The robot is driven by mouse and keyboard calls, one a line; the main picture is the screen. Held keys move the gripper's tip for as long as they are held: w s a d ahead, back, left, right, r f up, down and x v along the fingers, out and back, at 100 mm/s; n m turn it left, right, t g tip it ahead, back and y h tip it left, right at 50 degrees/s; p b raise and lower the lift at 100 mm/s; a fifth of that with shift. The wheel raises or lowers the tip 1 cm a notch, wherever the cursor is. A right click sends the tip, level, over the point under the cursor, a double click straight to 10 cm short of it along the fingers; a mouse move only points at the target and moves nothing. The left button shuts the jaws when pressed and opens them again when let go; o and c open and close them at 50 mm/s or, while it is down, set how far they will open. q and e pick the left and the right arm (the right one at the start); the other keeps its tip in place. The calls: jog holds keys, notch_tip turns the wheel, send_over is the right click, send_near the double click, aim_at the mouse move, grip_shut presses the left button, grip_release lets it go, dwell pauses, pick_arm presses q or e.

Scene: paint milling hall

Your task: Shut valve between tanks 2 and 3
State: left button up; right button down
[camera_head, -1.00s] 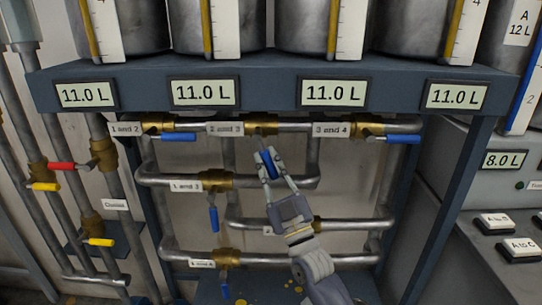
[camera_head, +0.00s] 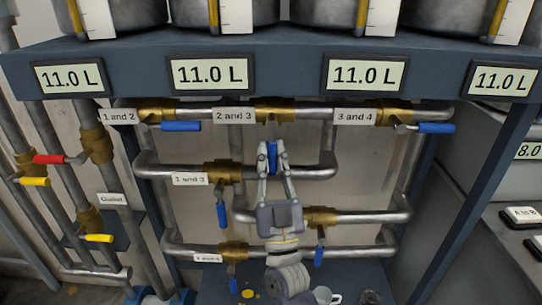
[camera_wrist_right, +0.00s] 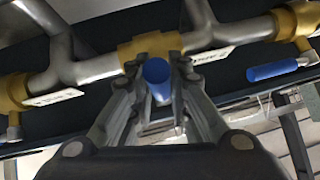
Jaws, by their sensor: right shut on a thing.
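The valve labelled "2 and 3" has a brass body (camera_head: 275,110) on the top horizontal pipe. Its blue handle (camera_head: 272,158) hangs down below the body, roughly square to the pipe. My right gripper (camera_head: 273,168) comes up from below and is shut on this handle, one finger on each side. In the right wrist view the blue handle end (camera_wrist_right: 157,72) shows between the fingers, in front of the brass body (camera_wrist_right: 152,45). My left gripper is not in view.
The "1 and 2" handle (camera_head: 181,126) and "3 and 4" handle (camera_head: 437,128) lie along the top pipe on either side. The "1 and 3" handle (camera_head: 221,215) hangs lower left. A shelf edge with displays (camera_head: 211,73) reading 11.0 L runs above.

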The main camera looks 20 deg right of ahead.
jog(key=c, duration=1.6)
grip_release()
jog(key=shift+o, duration=0.4)
jog(key=d+v, duration=0.1)
jog(key=v, duration=1.1)
jog(key=shift+a, duration=0.5)
